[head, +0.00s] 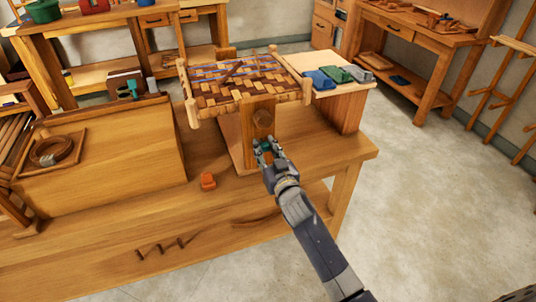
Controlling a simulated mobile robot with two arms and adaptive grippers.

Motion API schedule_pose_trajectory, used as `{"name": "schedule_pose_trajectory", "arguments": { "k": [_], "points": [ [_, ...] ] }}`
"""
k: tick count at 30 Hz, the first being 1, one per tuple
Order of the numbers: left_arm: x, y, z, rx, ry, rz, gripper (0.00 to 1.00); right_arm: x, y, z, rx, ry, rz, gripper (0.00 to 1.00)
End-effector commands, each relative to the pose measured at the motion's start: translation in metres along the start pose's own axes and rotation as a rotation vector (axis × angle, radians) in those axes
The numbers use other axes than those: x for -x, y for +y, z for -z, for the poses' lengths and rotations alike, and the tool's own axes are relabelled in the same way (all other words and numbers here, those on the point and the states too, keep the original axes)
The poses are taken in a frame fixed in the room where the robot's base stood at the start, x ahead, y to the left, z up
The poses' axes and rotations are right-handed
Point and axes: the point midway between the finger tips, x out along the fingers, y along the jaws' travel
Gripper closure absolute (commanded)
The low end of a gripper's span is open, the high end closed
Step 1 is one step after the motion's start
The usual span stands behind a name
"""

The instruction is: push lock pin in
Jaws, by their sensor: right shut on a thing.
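A woven bark seat (228,84) on a wooden frame is held up by a wooden stand (249,136) on the bench. A round wooden knob (263,119) shows on the stand's front post. My right gripper (266,147) is at the post, just below the knob. Its fingers are shut on a small teal piece, which I take to be the lock pin (265,153). The fingers hide most of it, and how deep it sits in the post cannot be told. My left gripper is not in view.
A box with a coil tray (51,151) stands at left. Blue, green and grey pieces (339,75) lie on a side block at right.

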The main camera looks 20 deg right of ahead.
Motion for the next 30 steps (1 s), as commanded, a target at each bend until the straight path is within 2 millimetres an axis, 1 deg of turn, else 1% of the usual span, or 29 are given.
{"name": "schedule_pose_trajectory", "arguments": {
  "k": [2,8,9,11,12,23,26,30],
  "points": [
    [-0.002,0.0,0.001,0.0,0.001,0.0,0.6,-0.004,0.0,0.001,0.0,0.002,0.0,1.0],
    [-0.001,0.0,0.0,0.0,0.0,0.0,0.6,-0.005,0.0,0.002,0.0,0.003,0.0,1.0],
    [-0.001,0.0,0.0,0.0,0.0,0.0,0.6,-0.005,0.0,0.002,0.0,0.003,0.0,0.7],
    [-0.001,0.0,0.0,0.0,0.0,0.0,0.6,-0.005,0.0,0.002,0.0,0.004,0.0,0.56],
    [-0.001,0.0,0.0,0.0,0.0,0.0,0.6,-0.004,0.0,0.002,0.0,0.004,0.0,0.52],
    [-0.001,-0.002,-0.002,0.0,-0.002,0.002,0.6,-0.002,0.0,0.0,0.0,0.001,0.0,0.52],
    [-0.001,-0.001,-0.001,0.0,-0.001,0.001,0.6,0.005,0.0,-0.001,0.0,-0.001,0.0,0.52],
    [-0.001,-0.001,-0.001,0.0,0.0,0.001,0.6,0.024,0.0,-0.001,0.0,-0.001,0.001,0.52]
  ]
}}
